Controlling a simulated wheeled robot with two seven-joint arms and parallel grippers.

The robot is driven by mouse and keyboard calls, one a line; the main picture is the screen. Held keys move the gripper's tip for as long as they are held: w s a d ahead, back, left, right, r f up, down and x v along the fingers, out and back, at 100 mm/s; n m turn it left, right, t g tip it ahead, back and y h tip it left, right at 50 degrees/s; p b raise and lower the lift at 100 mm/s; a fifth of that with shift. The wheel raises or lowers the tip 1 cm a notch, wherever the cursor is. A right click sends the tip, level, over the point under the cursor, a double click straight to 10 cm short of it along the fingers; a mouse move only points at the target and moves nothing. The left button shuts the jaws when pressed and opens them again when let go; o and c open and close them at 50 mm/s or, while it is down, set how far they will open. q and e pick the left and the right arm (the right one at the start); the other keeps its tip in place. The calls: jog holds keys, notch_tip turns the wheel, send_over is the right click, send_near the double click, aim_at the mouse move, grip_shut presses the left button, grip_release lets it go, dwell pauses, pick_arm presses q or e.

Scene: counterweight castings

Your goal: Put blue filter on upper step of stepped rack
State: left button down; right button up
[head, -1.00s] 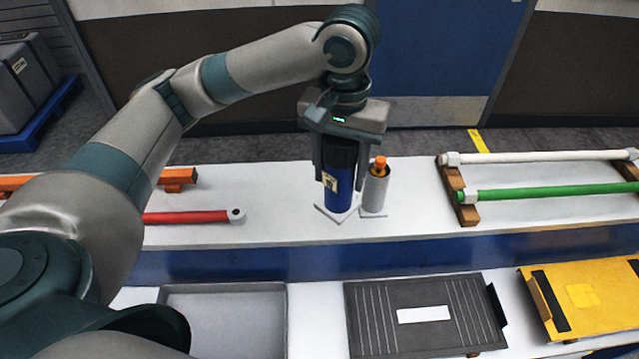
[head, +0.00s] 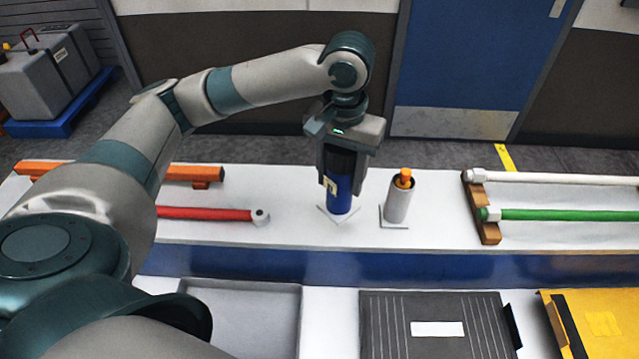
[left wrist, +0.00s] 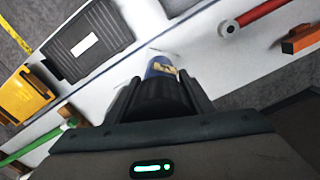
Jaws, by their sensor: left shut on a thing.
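The blue filter (head: 338,192) has a black top and a pale label. My left gripper (head: 345,178) is shut around its upper part and holds it upright over the upper level of the white stepped rack (head: 320,236). White angled lines show at the filter's foot; I cannot tell whether its base touches the surface. In the left wrist view the filter (left wrist: 160,68) shows beyond the fingers (left wrist: 160,95), largely hidden by them. My right gripper is in neither view.
A grey cylinder with an orange top (head: 398,198) stands close right of the filter. A red bar (head: 205,214) lies left, white and green bars (head: 560,215) right. The lower level holds a grey tray (head: 293,320), a black panel (head: 437,312) and a yellow piece (head: 600,300).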

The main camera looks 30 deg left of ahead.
pick_arm(q)
jog(key=w+a+f+p, duration=0.1)
jog(key=a+f, duration=0.2)
jog(key=a, duration=0.3)
jog(key=shift+f, duration=0.3)
jog(key=shift+d, duration=0.1)
notch_tip(320, 180, down, 4)
jog(key=shift+p, duration=0.8)
